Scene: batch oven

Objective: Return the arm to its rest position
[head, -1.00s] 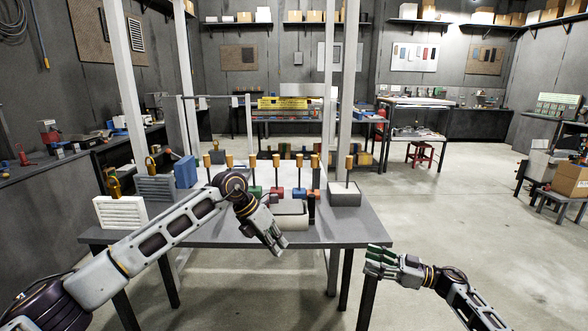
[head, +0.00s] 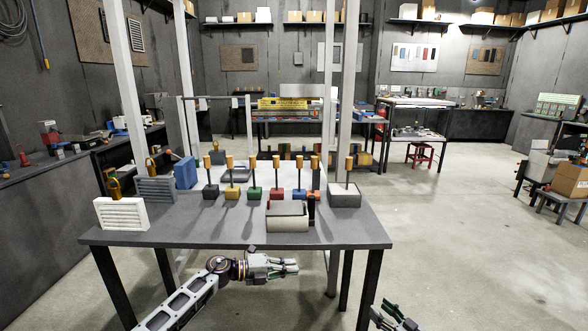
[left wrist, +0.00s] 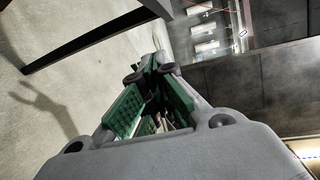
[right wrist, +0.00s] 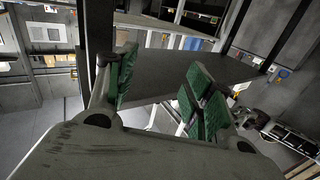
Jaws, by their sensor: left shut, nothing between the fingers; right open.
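My left arm comes in from the lower left of the head view, below the table's front edge. My left gripper (head: 290,267) is at its end, pointing right, shut and empty. Its green-padded fingers (left wrist: 152,100) also show in the left wrist view with nothing held. My right gripper (head: 388,318) is at the bottom right of the head view, low beside the table's right front leg, and most of its arm is out of frame. In the right wrist view its green-padded fingers (right wrist: 160,90) stand wide apart and empty, with the tabletop beyond.
The grey table (head: 165,237) carries a row of several coloured blocks with yellow-topped pegs, such as a red one (head: 277,194). A pale roll-shaped block (head: 287,217) is near the front edge. A white louvred block (head: 121,214) stands at left. Open floor (head: 450,240) lies right of the table.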

